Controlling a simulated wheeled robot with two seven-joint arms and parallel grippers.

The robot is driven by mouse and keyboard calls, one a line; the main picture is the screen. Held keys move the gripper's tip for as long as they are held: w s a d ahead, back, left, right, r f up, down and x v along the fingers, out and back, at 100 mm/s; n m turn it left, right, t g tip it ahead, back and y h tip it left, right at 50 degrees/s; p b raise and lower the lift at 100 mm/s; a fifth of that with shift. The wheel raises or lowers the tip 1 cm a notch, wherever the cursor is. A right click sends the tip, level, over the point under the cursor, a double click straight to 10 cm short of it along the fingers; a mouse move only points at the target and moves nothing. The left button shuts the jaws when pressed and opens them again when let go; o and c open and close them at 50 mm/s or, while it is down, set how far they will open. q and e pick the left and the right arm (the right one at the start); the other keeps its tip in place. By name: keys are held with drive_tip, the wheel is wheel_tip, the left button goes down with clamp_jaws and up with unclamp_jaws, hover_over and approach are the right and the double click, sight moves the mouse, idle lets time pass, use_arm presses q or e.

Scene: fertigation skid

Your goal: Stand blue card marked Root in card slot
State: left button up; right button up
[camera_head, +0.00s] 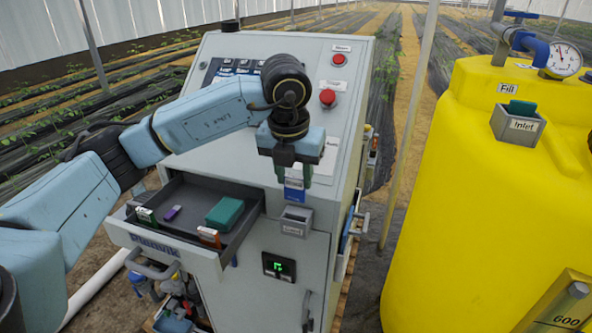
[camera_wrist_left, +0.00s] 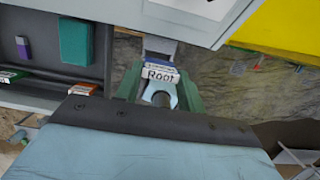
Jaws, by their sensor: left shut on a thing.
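The blue card marked Root (camera_head: 294,190) is in my left gripper (camera_head: 294,175), upright in front of the cabinet. In the left wrist view the card (camera_wrist_left: 159,73) shows its white Root label between the green fingers (camera_wrist_left: 157,88), which are shut on it. The card slot (camera_head: 296,221) is a small grey holder on the cabinet front, just below the card in the head view. A grey piece of it (camera_wrist_left: 160,44) shows beyond the card in the wrist view. The card appears above the slot; the exact gap is hard to tell. My right gripper is out of view.
An open drawer (camera_head: 188,252) left of the slot holds a green box (camera_head: 225,213), a purple piece (camera_head: 172,212), a green-and-white card (camera_head: 146,216) and an orange card (camera_head: 209,237). A yellow tank (camera_head: 450,200) with an Inlet holder (camera_head: 518,126) stands right.

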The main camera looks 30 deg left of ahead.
sight(294, 200)
use_arm(q)
drive_tip(key=shift+f+b, duration=0.3)
drive_tip(key=shift+f, duration=0.3)
drive_tip(key=shift+f+b, duration=1.45)
drive_tip(key=shift+f, duration=1.05)
drive_tip(key=shift+f+b, duration=0.8)
drive_tip(key=shift+f, duration=0.1)
drive_tip(key=o, duration=1.1)
drive_tip(key=shift+o, duration=0.2)
drive_tip(key=shift+r, duration=0.1)
wheel_tip(294, 200, up, 13)
drive_tip(key=s, duration=0.2)
drive_tip(key=shift+s+d, duration=0.3)
